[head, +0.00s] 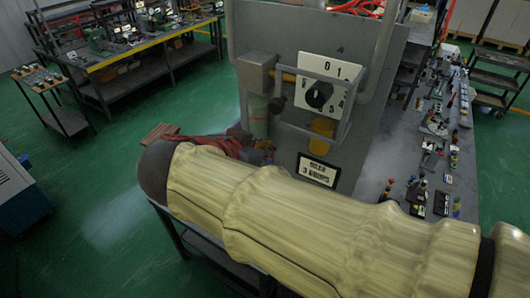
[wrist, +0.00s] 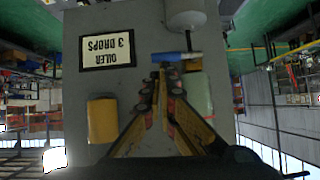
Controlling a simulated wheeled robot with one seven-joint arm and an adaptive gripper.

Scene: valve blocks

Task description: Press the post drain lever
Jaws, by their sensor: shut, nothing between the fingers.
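A short blue lever (wrist: 177,56) shows in the wrist view, close to the end of the green cylinder (wrist: 197,96). It looks like the drain lever. My gripper (wrist: 164,70) is shut and empty, with its fingertips at the blue lever's edge. I cannot tell if they touch it. In the head view the green cylinder (head: 258,116) hangs under a grey block on the panel. The blue lever does not show there. Dark parts, probably my gripper, are just below the cylinder, partly behind my pale-sleeved arm.
The grey panel (head: 290,45) carries a numbered dial with a black knob (head: 318,95) inside a metal frame. A bench (head: 375,160) with small parts runs along the right.

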